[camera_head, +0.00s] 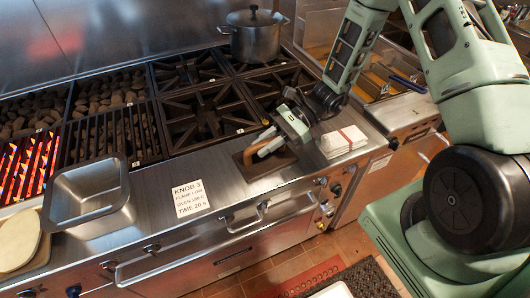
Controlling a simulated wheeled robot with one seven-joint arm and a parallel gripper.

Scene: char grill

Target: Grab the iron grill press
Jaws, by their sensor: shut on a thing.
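The iron grill press (250,168) is a dark, flat rectangular plate with a brown handle. It rests on, or very close above, the steel counter in front of the burners; I cannot tell which. My gripper (268,146) comes down from the upper right and is shut on the press's handle. The fingers partly hide the handle.
A pot (254,40) stands on the back burners. Left are an empty steel pan (88,200), a knob note card (190,197) and a glowing grill section (27,165). Folded towels (342,141) lie right of the press. Bare counter shows between card and press.

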